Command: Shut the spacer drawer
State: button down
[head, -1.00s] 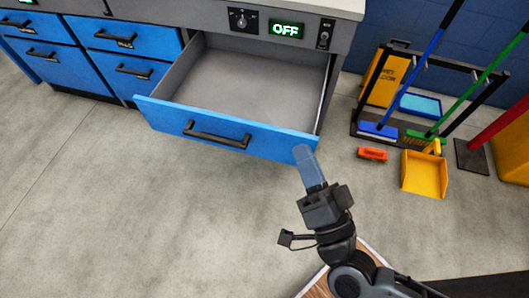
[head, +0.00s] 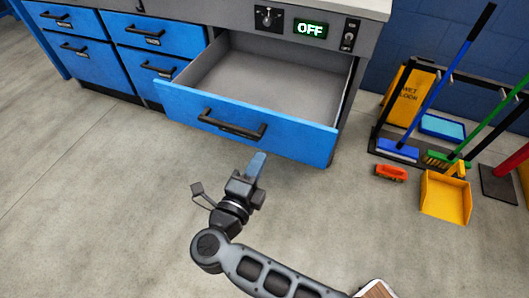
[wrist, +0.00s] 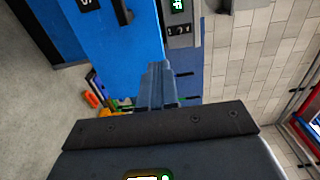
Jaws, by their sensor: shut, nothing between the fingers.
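A wide drawer with a blue front (head: 290,135) stands pulled out and empty under the worktop in the head view. Its black bar handle (head: 231,124) is on the front; I cannot read its label. My gripper (head: 257,160) is shut and empty, with its bluish fingers pointing up toward the drawer front, in the picture just below and right of the handle. I cannot tell whether the fingertips touch it. In the wrist view my shut fingers (wrist: 158,85) overlap the edge of a blue panel (wrist: 125,50), which looks like the drawer front turned sideways.
Shut blue drawers (head: 155,33) stand to the left. Above the open drawer are a knob (head: 268,17) and a lit OFF display (head: 310,29). At right are a broom rack, a yellow dustpan (head: 446,195) and an orange brush (head: 391,173). The floor in front is clear.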

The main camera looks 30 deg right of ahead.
aim_at(281, 117)
jog(key=x, duration=1.2)
jog(key=shift+w+d, duration=0.1)
jog(key=shift+d, duration=0.15)
jog(key=shift+w+d, duration=0.2)
jog(key=shift+d, duration=0.1)
jog(key=b+x, duration=0.9)
jog(key=x, duration=2.2)
jog(key=shift+w+d+b, duration=0.2)
jog(key=shift+b, duration=0.1)
jog(key=shift+s+a, duration=0.1)
